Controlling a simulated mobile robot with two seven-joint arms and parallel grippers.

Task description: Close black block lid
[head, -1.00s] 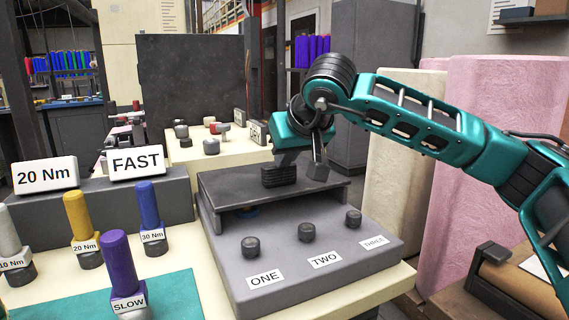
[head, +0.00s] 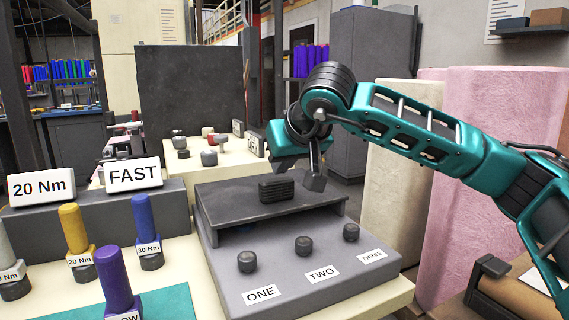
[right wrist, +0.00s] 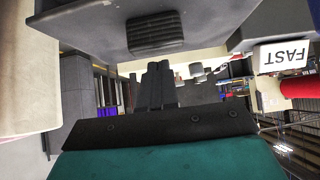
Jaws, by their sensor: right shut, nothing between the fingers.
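The black block (head: 331,272) is a dark grey box with a sloped front, labels ONE, TWO and THREE, and small black knobs. Its dark lid (head: 225,201) lies over the back part, with a dark gap under its front edge. A ribbed black handle (head: 277,190) stands on the lid and also shows in the right wrist view (right wrist: 157,33). My right gripper (head: 315,182) is shut and empty, just right of the handle and apart from it. Its fingers (right wrist: 157,88) show pressed together in the wrist view. Whether they touch the lid I cannot tell. My left gripper is out of view.
Coloured pegs, including a purple one (head: 115,278), and a FAST sign (head: 134,173) stand left of the block. A cream table part with small knobs lies behind it, before a tall dark panel (head: 190,95). A pink felt roll (head: 445,170) stands right.

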